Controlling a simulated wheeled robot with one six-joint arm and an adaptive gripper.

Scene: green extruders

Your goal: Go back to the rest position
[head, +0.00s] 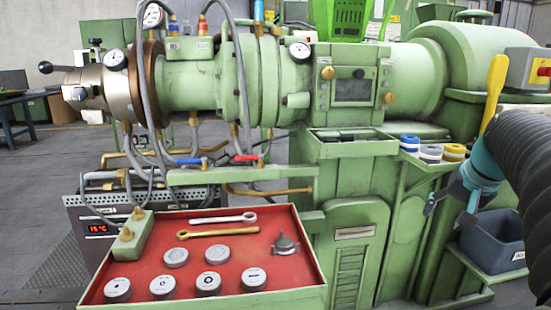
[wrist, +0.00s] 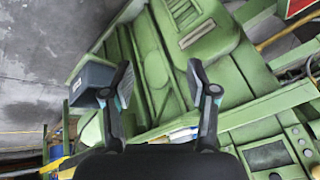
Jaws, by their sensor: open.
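My gripper (head: 449,205) hangs at the right of the head view, in front of the green machine's right side. Its teal housing and dark fingers point down and to the left. In the wrist view my gripper (wrist: 162,80) has its two fingers spread apart with nothing between them. The green extruder machine (head: 345,190) fills the middle of the head view, and its panels also show behind the fingers in the wrist view (wrist: 220,62).
A red-lined tray (head: 225,255) holds two wrenches, several round discs and a valve-like part. Coloured rings (head: 431,152) sit on a shelf near my gripper. A grey bin (head: 490,247) stands below it at right. Grey floor is free at far left.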

